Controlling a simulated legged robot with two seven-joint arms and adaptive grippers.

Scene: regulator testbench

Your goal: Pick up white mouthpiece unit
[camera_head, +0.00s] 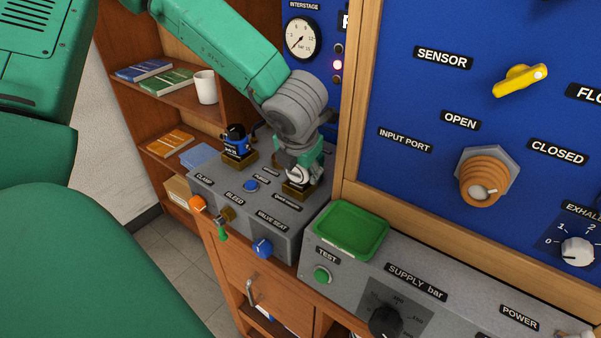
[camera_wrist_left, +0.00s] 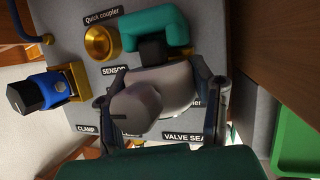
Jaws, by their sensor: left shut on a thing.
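The white mouthpiece unit (camera_wrist_left: 150,102) is a pale, rounded piece with a teal part (camera_wrist_left: 155,25) beside it in the left wrist view. My left gripper (camera_wrist_left: 163,108) is shut on it, with one dark finger on each side. In the head view my left gripper (camera_head: 300,160) reaches down over the back right of the grey bench panel (camera_head: 262,215). A small bit of the white unit (camera_head: 299,175) shows there, above a brass mount (camera_head: 297,191). The fingers partly hide the unit, and I cannot tell whether it touches the mount. My right gripper is not in view.
A blue and black regulator (camera_head: 236,141) stands on a brass mount at the panel's left. A brass quick coupler (camera_wrist_left: 101,42) sits near the gripper. A green tray (camera_head: 350,231) lies to the right. A wooden post (camera_head: 354,100) and blue wall panel rise close behind.

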